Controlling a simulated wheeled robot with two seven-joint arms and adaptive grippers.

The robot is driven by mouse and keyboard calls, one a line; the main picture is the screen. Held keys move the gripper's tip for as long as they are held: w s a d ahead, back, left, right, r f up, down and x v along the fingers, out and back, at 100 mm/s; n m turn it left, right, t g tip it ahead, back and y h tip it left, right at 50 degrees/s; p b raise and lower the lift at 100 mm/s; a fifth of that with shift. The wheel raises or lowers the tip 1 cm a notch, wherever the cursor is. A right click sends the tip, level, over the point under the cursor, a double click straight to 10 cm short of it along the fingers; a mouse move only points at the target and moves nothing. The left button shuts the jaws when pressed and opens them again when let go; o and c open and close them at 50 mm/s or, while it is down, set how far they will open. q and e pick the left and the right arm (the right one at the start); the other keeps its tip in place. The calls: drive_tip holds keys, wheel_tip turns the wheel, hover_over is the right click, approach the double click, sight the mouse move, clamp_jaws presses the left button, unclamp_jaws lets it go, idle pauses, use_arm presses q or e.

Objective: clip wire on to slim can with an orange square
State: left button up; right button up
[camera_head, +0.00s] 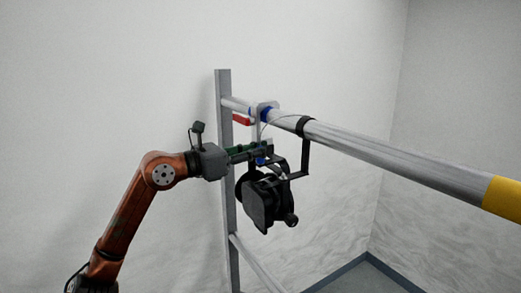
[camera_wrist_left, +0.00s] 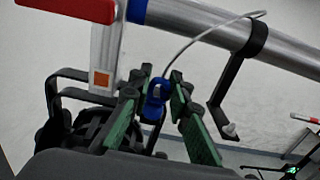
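A black can (camera_head: 268,200) hangs below the silver pipe on a black yoke. In the left wrist view, an orange square (camera_wrist_left: 101,79) shows on a pale upright piece beside the can's dark yoke. My left gripper (camera_head: 262,152) reaches in from the left, just above the can. A thin pale wire (camera_wrist_left: 213,29) runs from the clip up to the pipe. The clip's far side is hidden. Small black and green parts at the lower right of the wrist view may be my right gripper; this is unclear.
The silver pipe (camera_head: 385,156) slopes down to the right, with a yellow band (camera_head: 503,199). A black clamp (camera_head: 306,126) and a blue-lined clamp (camera_head: 265,109) sit on it. A red handle (camera_head: 241,119) is near a grey post (camera_head: 223,88). The space right of the can is free.

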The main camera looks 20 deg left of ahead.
use_arm(q)
drive_tip(key=o, duration=0.5)
drive_tip(key=shift+a, duration=0.1)
drive_tip(key=v, duration=1.2)
